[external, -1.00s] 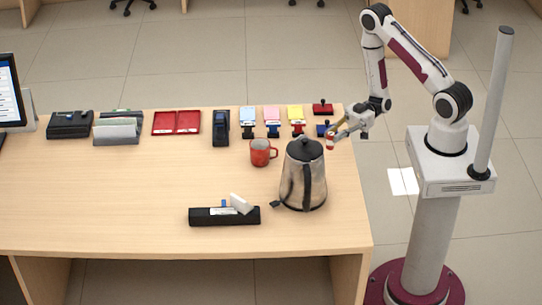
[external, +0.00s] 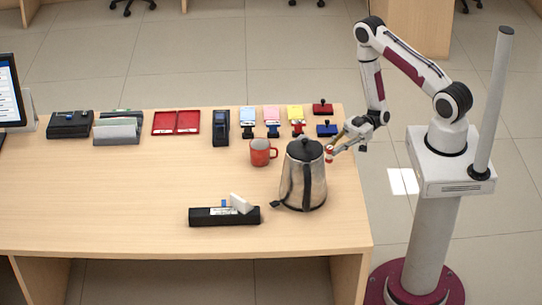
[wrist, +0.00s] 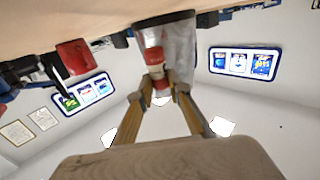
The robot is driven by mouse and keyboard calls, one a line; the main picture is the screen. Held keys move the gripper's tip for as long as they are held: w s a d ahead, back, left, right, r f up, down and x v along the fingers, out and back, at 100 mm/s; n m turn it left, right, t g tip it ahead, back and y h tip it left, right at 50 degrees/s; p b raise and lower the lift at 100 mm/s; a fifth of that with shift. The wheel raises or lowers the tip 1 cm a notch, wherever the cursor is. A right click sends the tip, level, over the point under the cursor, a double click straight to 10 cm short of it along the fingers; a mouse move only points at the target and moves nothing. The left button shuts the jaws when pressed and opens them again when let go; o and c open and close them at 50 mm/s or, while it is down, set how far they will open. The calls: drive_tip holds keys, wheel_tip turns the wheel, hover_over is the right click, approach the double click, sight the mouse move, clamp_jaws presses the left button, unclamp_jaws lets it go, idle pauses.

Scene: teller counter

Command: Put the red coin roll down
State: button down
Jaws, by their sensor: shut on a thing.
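The red coin roll (external: 329,154), red with a pale middle band, is upright between the fingertips of my gripper (external: 334,148). It is just right of the steel kettle (external: 303,180), close to the counter's right edge. How far its lower end is from the counter (external: 130,190) is hard to tell. In the wrist view the coin roll (wrist: 154,56) stands out beyond the two tan fingers of my gripper (wrist: 162,90), which are shut on it. The kettle (wrist: 182,45) is behind it there.
A red mug (external: 260,152) stands left of the kettle. Stampers, including a blue one (external: 327,129), line the back right. A black holder (external: 224,215) lies in front. The counter's left middle is clear; the kettle crowds the gripper's left side.

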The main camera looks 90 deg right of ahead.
drive_tip(key=shift+f, duration=0.1)
drive_tip(key=shift+f, duration=1.75)
drive_tip(key=shift+f, duration=0.2)
drive_tip(key=c, duration=1.9)
unclamp_jaws()
drive_tip(key=shift+s+d, duration=0.1)
drive_tip(key=shift+d, duration=0.05)
drive_tip(key=shift+v, duration=3.7)
drive_tip(key=shift+d, duration=0.1)
